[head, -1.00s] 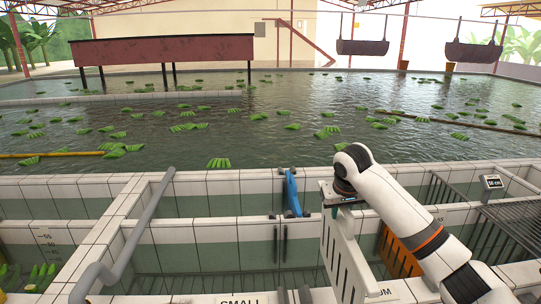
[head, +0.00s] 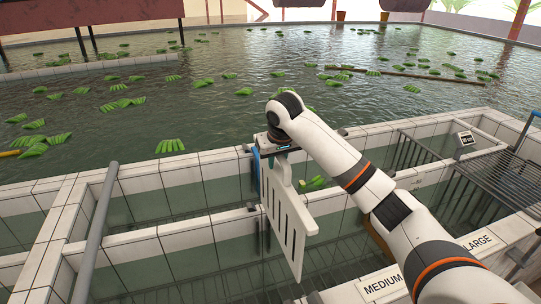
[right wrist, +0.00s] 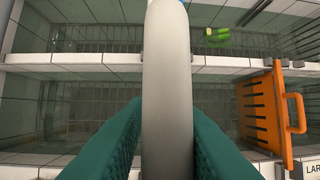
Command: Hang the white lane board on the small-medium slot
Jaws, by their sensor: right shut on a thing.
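The white lane board (head: 296,240), a slatted panel, hangs upright from my right gripper (head: 278,148) in the head view. In the right wrist view its pale top edge (right wrist: 167,100) stands between the two teal fingers of my right gripper (right wrist: 167,140), which is shut on it. A dark vertical slot rail (head: 264,238) shows on the near channel wall just left of the board; the board partly hides this area. I cannot tell whether board and rail touch. The "SMALL" label is out of view; a "MEDIUM" label (head: 383,284) shows. My left gripper is not in view.
A blue piece (head: 256,170) stands at the far wall behind the board. An orange slatted board (right wrist: 262,112) is to the right in the wrist view. A grey pipe rail (head: 92,240) is at left. A metal rack (head: 500,180) is at right. Green bananas float in the pool.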

